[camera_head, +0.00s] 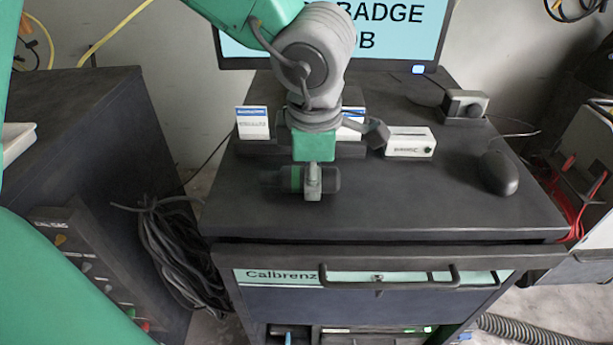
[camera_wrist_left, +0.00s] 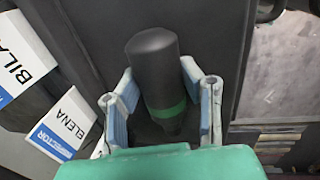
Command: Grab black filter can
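The black filter can (camera_head: 330,180), a dark cylinder with a green band, lies on its side on the dark cabinet top, near its front left. My left gripper (camera_head: 313,183) is over the can from above, one finger crossing in front of it. In the left wrist view the can (camera_wrist_left: 153,65) lies between the two spread fingers of my left gripper (camera_wrist_left: 158,70). The fingertips are close to its sides; whether they touch is hard to tell. My right gripper is not in view.
On the cabinet top (camera_head: 450,205) stand small white cards (camera_head: 253,122), a white box (camera_head: 410,142), a black mouse (camera_head: 498,173) and a small grey device (camera_head: 465,104). A monitor (camera_head: 400,40) stands behind. The top's front right is clear. Coiled cables (camera_head: 172,250) hang at the left.

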